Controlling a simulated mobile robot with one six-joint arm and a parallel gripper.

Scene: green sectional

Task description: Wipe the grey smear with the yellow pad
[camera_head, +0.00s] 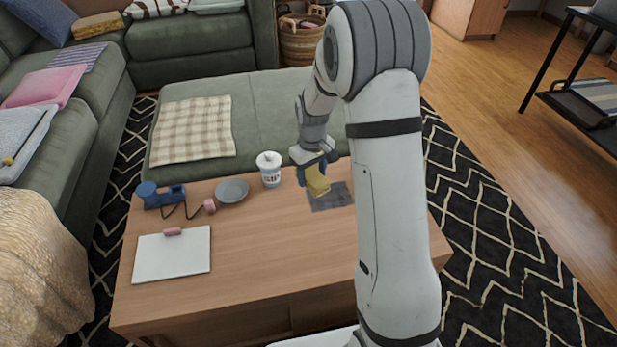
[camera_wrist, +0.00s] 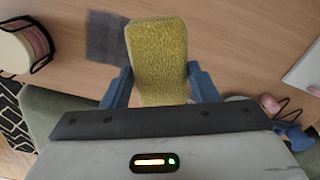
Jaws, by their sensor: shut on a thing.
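The yellow pad (camera_head: 317,181) is held by my gripper (camera_head: 314,172) over the back part of the wooden coffee table. In the wrist view the pad (camera_wrist: 158,60) stands between the two blue fingers of my gripper (camera_wrist: 160,88), which are shut on its sides. The grey smear (camera_head: 335,197) is a dark patch on the table top, partly covered by the pad in the head view. In the wrist view the smear (camera_wrist: 104,42) lies left of the pad. The pad looks slightly above the table; the exact gap cannot be told.
The green sectional (camera_head: 275,95) borders the back. The front middle is clear.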

